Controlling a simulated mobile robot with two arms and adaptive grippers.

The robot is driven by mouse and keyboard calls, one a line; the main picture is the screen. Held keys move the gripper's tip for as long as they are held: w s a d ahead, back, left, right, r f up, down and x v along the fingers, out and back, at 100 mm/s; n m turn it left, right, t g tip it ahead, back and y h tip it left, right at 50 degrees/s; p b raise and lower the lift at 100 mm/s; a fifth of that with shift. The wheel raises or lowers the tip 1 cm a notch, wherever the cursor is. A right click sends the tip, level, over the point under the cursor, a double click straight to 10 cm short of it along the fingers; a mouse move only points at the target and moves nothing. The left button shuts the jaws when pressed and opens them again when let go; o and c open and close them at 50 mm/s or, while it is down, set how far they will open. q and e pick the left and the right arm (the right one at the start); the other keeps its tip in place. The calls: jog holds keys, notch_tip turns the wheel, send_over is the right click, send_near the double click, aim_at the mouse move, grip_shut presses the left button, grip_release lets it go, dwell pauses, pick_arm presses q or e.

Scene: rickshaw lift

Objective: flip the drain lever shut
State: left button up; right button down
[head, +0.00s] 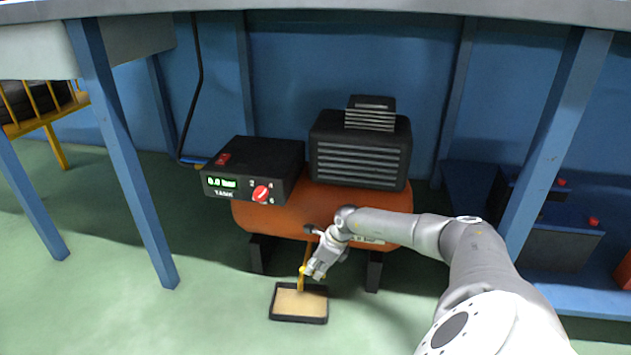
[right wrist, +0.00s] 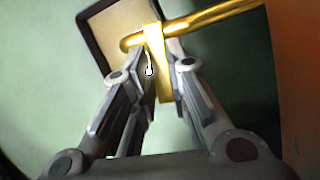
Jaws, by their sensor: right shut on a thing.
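The drain lever is a flat yellow piece (right wrist: 160,80) in the right wrist view, at the end of a yellow pipe (right wrist: 215,24). In the head view the yellow pipe (head: 306,258) hangs below the orange tank (head: 270,222). My right gripper (head: 307,272) is at the pipe's low end, above the tray; it also shows in the right wrist view (right wrist: 162,62). Its fingers are shut on the lever, one on each side. In the head view the gripper partly hides the lever. My left gripper is not in view.
A shallow black-rimmed tray (head: 299,319) with a tan bottom lies on the green floor under the pipe. A black control box (head: 255,170) with a red knob reads 0.0 bar. A black motor housing (head: 360,148) sits on the tank. Blue table legs (head: 120,150) stand at left.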

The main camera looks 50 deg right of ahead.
jog(key=c, duration=1.4)
grip_release()
jog(key=v, duration=1.2)
